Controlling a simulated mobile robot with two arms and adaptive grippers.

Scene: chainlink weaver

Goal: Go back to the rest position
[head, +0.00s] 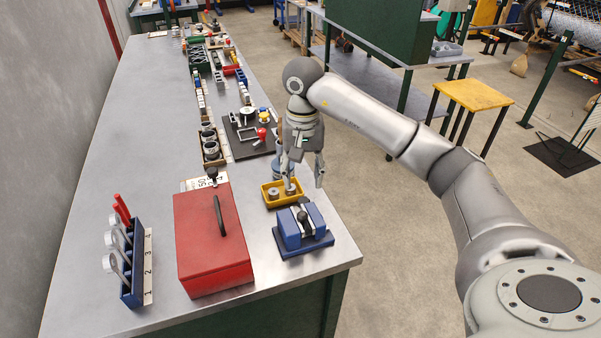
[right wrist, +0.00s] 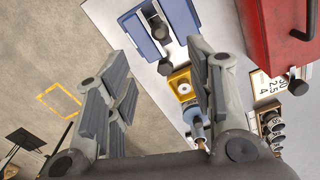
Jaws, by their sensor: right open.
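My right gripper (head: 303,172) hangs above the right edge of the workbench, over the yellow bin. It also shows in the right wrist view (right wrist: 160,95), with its fingers spread wide and nothing between them. The yellow bin (head: 270,203) holds small grey parts and sits close to the bench edge; one finger hides part of it in the head view. The bin also shows in the right wrist view (right wrist: 171,80), beside the right finger. My left gripper is in neither view.
A blue vise-like block (head: 302,228) stands in front of the bin. A red toolbox (head: 212,240) is to its left, then a blue numbered rack (head: 130,262). A dark tray (head: 250,140) with parts lies behind. Open floor (head: 395,235) lies right of the bench (head: 110,150).

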